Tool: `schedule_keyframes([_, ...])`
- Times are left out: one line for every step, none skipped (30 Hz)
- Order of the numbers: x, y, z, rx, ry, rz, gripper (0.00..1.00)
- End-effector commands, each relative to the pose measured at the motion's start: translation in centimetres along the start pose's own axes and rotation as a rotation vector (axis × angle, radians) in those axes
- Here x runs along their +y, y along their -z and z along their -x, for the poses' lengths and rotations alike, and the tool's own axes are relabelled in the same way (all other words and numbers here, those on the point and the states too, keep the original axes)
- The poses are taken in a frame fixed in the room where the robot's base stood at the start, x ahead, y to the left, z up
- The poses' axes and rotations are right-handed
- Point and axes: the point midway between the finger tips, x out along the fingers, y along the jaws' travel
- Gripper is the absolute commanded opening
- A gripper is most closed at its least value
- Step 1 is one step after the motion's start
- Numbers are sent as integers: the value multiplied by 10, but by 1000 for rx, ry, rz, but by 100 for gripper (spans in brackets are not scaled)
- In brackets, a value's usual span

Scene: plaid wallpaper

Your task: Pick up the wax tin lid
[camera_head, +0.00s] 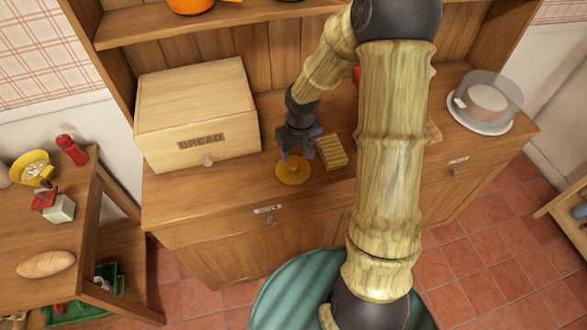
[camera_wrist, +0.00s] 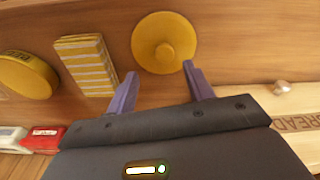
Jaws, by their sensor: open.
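In the wrist view the lid (camera_wrist: 163,38) is at top centre. My gripper (camera_head: 297,151) is just above and behind the lid in the head view. In the wrist view my gripper (camera_wrist: 160,72) has its two purple fingers apart, with nothing between them. The fingertips point at the lid's near edge. A yellow round tin with lettering (camera_wrist: 27,76) shows at the left of the wrist view; my arm hides it in the head view.
A yellow striped block (camera_head: 331,152) sits close to the right of the lid. The bread box (camera_head: 200,108) stands to the left. A clear-domed cake stand (camera_head: 485,103) is at the counter's right end. Free counter lies in front of the lid, toward the edge.

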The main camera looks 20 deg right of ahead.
Motion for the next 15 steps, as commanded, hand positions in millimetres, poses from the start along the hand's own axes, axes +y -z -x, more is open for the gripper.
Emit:
schedule_keyframes([0,0,0,0,0,0,52])
schedule_keyframes([0,0,0,0,0,0,52])
schedule_keyframes([0,0,0,0,0,1,52])
schedule_keyframes([0,0,0,0,0,1,52])
schedule_keyframes([-1,0,0,0,0,1,52])
schedule_keyframes([-1,0,-1,-1,0,1,52])
schedule_keyframes([-2,0,-3,-1,1,1,52])
schedule_keyframes([-2,0,-5,-1,1,1,52])
schedule_keyframes([-4,-1,-9,-1,1,2,52])
schedule_keyframes([-4,-1,-12,-3,1,3,52])
schedule_keyframes([-6,-2,-17,-4,1,3,52])
schedule_keyframes([-7,-2,-23,-4,2,4,52])
schedule_keyframes([-9,-3,-28,-4,1,4,52])
schedule_keyframes([-10,-4,-32,-5,2,4,52])
schedule_keyframes([-9,-3,-39,-4,2,2,52])
